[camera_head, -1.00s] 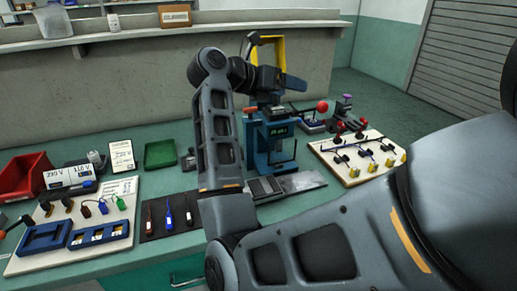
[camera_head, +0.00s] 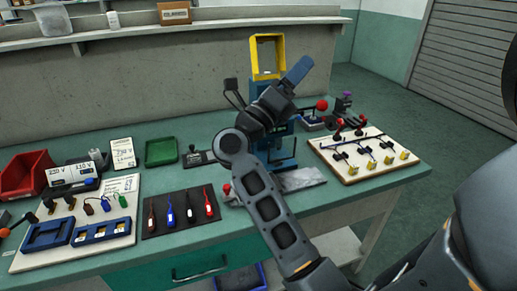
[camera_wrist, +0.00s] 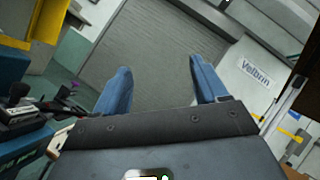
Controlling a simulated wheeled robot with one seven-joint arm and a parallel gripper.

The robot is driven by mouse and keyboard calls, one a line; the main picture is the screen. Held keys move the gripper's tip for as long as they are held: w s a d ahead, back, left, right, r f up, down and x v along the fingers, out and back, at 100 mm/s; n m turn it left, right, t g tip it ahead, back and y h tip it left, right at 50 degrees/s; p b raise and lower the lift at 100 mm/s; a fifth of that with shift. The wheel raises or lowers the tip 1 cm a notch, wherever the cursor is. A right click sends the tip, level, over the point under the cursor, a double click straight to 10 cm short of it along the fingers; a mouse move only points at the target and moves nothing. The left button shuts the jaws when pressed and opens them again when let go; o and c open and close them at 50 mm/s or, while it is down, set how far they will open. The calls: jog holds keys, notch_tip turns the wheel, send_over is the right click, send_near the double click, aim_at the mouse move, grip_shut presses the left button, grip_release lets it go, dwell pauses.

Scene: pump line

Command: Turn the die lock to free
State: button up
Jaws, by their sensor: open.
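A blue press (camera_head: 284,158) with a yellow frame (camera_head: 253,57) on top stands on the green bench, partly hidden behind my arm. I cannot make out the die lock or its setting; it may be hidden by my arm. My gripper (camera_head: 300,70) is in front of the press's upper part, its blue fingers pointing up and right. In the wrist view my gripper (camera_wrist: 160,66) is open with nothing between its fingers, facing a roller shutter. The yellow frame (camera_wrist: 45,20) shows at the left edge there.
A black mat (camera_head: 160,222) with several slim tools lies left of my arm. A white board (camera_head: 349,172) with red and yellow parts lies right of the press. A red-knobbed lever (camera_head: 321,105) stands behind it. A red bin (camera_head: 25,175) and green tray (camera_head: 160,153) are at left.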

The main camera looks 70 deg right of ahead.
jog(key=a+f+m+t+y, duration=0.2)
jog(key=a+m+t, duration=0.4)
jog(key=m+t, duration=0.5)
jog(key=a+f+m+t+y+p, duration=0.1)
jog(key=a+m+t+y, duration=0.4)
jog(key=m+t, duration=0.5)
jog(key=a+f+m+t+y, duration=0.3)
jog(key=a+m+t, duration=0.6)
jog(key=m, duration=0.5)
jog(key=shift+w+a+t+y+p, duration=0.2)
jog(key=shift+w+t+y+p, duration=0.15)
jog(key=shift+t, duration=0.95)
jog(key=shift+s+f, duration=0.1)
